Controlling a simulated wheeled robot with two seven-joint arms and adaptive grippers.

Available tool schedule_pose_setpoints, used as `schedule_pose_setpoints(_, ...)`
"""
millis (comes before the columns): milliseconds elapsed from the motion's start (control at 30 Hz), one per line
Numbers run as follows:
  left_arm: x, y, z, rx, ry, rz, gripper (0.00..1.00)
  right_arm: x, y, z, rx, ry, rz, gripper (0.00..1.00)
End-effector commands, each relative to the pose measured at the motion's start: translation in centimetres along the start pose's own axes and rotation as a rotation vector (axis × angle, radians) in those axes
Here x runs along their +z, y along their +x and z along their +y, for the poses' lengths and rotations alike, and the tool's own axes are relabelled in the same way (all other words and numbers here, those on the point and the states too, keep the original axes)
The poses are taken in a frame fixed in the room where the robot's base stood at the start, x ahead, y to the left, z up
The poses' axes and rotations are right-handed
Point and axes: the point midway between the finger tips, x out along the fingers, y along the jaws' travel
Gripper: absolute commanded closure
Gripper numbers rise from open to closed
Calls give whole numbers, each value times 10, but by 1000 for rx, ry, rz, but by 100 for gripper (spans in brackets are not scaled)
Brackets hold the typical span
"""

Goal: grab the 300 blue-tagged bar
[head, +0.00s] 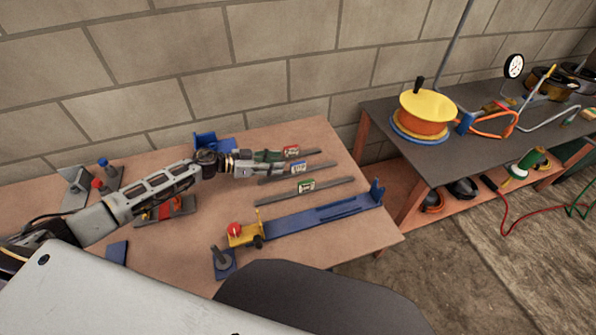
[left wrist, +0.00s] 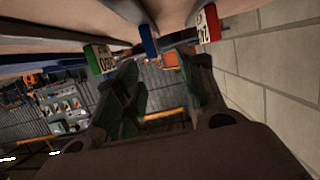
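Three grey bars lie side by side on the wooden table (head: 330,140). The middle bar (head: 322,167) carries a blue tag (head: 299,168); its number is too small to read. My left gripper (head: 279,158) is close to the tags, over the left part of the bars. In the left wrist view its two fingers (left wrist: 163,66) stand apart with nothing between their pads, and the blue tag (left wrist: 149,41) shows beyond the gap between the tips. No grip on the bar is visible. My right gripper is not in view.
A green-tagged bar (head: 335,183) lies nearer, and a red-tagged bar (head: 310,149) farther, close to the gripper. A long blue fixture (head: 325,213) with a yellow end block (head: 245,234) lies in front. A second table (head: 470,150) with a yellow-orange spool (head: 424,112) stands right.

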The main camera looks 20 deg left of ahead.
Motion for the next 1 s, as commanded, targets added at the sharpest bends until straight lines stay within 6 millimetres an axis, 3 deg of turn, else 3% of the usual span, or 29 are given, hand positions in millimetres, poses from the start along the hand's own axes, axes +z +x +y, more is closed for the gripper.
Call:
schedule_pose_setpoints(333, 0, 31, 0, 0, 0, 0, 61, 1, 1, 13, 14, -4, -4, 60)
schedule_pose_setpoints(1000, 0, 43, 3, 1, 0, 1, 61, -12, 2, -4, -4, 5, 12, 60)
